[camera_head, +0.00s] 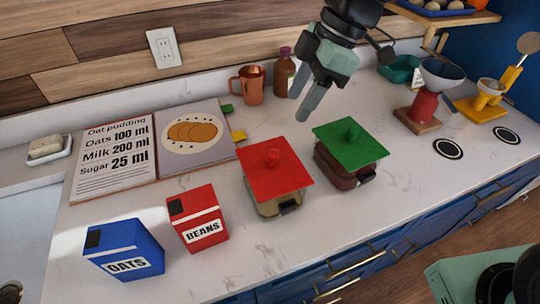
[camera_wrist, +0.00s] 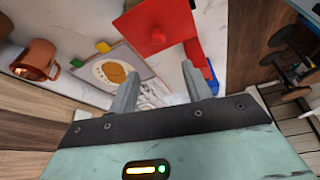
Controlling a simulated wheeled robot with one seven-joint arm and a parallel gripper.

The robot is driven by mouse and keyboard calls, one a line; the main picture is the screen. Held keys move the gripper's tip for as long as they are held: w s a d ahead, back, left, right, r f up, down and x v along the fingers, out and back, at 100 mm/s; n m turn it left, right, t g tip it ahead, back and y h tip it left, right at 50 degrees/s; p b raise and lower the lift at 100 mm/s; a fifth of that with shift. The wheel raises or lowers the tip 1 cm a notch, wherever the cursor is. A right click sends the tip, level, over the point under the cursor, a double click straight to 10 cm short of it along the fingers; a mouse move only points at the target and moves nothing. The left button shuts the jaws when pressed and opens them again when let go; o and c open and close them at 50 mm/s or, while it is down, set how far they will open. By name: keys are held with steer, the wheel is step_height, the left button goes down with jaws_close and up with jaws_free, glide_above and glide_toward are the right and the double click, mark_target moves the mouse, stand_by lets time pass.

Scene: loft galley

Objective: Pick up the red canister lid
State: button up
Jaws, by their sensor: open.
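The red canister lid (camera_head: 272,168) is a flat square with a round knob, resting on a beige canister (camera_head: 280,204) on the white counter. In the wrist view the red lid (camera_wrist: 153,26) is at the top, beyond my fingertips. My gripper (camera_head: 304,106) is open and empty, above the counter, behind and to the right of the red lid and apart from it. In the wrist view my gripper (camera_wrist: 160,78) shows its two fingers spread with nothing between them.
A green-lidded canister (camera_head: 349,144) stands close right of the red one. The red beans box (camera_head: 198,218) and blue oats box (camera_head: 123,250) stand to the left. A copper mug (camera_head: 247,86) and brown bottle (camera_head: 284,73) stand by the wall. An open recipe book (camera_head: 113,160) lies behind.

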steer(key=p, duration=0.2)
glide_above(274, 152)
steer(key=d, duration=0.1)
steer(key=f, duration=0.8)
steer(key=shift+d, duration=0.2)
steer(key=shift+d+p+x, duration=0.2)
steer(key=shift+p+x, duration=0.3)
steer(key=shift+x, duration=0.9)
steer(key=shift+d+p+x, duration=0.2)
steer(key=shift+p+x, duration=0.3)
steer(key=shift+x, duration=0.85)
steer(key=shift+w+f, duration=0.1)
steer(key=shift+f, duration=0.05)
steer(key=c, duration=1.1)
